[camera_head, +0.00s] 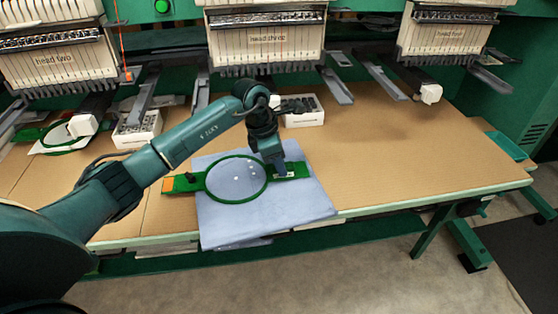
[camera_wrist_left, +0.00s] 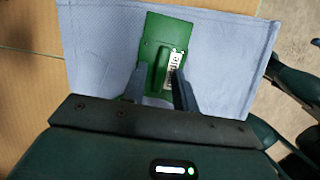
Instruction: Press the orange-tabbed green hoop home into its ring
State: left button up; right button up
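The green hoop (camera_head: 236,202) lies on a blue cloth (camera_head: 266,213) on the table, with an orange tab (camera_head: 168,184) at its left end. Pale blue cloth shows inside the circle. I cannot tell the hoop from its ring or see how deep it sits. My left gripper (camera_head: 281,171) points down at the right-hand green bracket (camera_head: 298,170), away from the orange tab. In the left wrist view its fingers (camera_wrist_left: 160,82) stand apart, on either side of a raised green rib (camera_wrist_left: 160,66) beside a white label. Contact is unclear. My right gripper is out of view.
Machine heads (camera_head: 265,40) hang along the back. White trays (camera_head: 303,110) and (camera_head: 137,130) of small parts stand behind the cloth. Another green hoop (camera_head: 66,135) sits at the far left. The brown tabletop (camera_head: 400,150) to the right is clear.

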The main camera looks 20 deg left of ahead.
pick_arm(q)
jog(key=shift+o, duration=0.7)
